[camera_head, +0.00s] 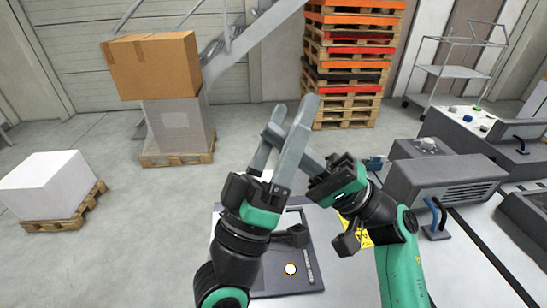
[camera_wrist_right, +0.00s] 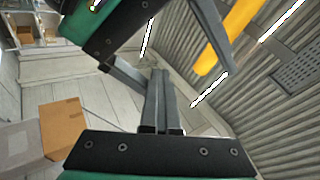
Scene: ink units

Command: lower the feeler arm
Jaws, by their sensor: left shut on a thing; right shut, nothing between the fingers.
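I cannot make out the feeler arm for certain in either view. My left gripper (camera_head: 292,112) rises in the middle of the head view, its long grey fingers pointing up and away with a gap between them. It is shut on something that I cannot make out. My right gripper (camera_head: 272,132) reaches in from the right, its fingers crossing close to the left ones. In the right wrist view its fingers (camera_wrist_right: 160,100) are together and empty. A dark panel (camera_head: 300,280) with a round lit button lies below the grippers, partly covered by my left arm.
A grey box-shaped machine (camera_head: 445,181) stands right of my right arm, with a control console (camera_head: 470,122) behind it. A pallet stack (camera_head: 347,70) and a cardboard box (camera_head: 152,65) stand farther back. An orange-yellow bar (camera_wrist_right: 225,35) shows in the wrist view. The left floor is largely open.

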